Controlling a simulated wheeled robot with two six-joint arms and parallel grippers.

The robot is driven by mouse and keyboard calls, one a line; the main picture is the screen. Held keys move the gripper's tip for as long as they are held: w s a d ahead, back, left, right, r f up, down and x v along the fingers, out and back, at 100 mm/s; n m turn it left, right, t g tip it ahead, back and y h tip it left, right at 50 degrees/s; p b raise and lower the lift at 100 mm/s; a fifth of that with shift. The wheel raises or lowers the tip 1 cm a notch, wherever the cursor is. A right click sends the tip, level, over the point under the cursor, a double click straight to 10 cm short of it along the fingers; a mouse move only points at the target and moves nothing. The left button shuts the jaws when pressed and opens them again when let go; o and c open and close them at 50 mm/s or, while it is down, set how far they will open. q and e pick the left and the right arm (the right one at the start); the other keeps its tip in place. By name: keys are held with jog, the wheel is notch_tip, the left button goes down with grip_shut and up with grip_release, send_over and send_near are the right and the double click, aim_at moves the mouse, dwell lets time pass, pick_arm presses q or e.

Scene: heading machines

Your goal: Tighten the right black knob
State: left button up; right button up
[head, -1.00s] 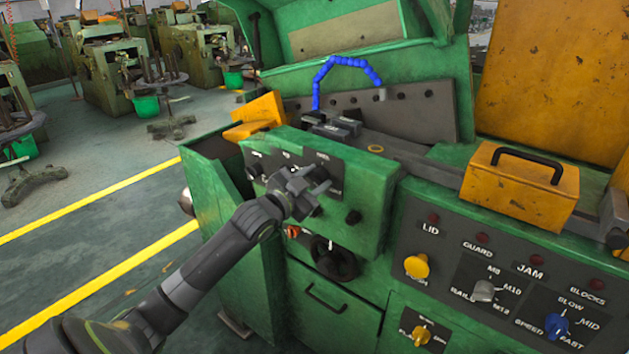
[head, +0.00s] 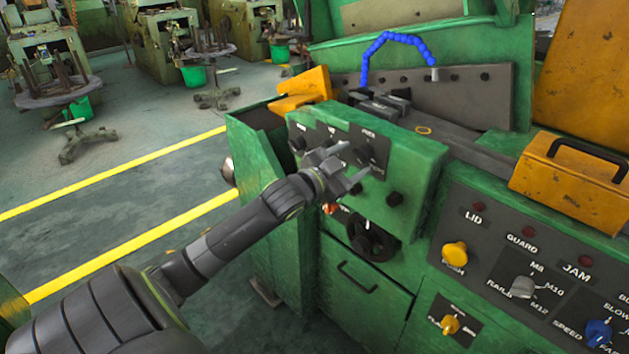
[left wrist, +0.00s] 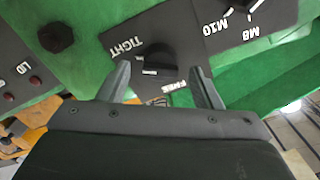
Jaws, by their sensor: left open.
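The right black knob (head: 365,154) is at the right end of the dark upper panel on the green machine box. In the left wrist view this knob (left wrist: 158,62) has a pale mark, with TIGHT and an upside-down word printed beside it. My left gripper (head: 352,166) is in front of the panel, just below and left of the knob in the head view. Its two fingers are open. In the left wrist view the knob shows beyond and between the fingertips (left wrist: 163,82), and I see no grip on it. My right gripper is not in view.
A yellow box with a handle (head: 572,185) stands on the machine at right. A blue hose (head: 397,40) arches behind. Open floor lies to the left.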

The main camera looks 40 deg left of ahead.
pick_arm(q)
jog(key=s+a+p, duration=0.1)
jog(key=s+p, duration=0.1)
jog(key=s, duration=1.2)
jog(key=shift+s, duration=0.3)
jog(key=shift+a, duration=0.1)
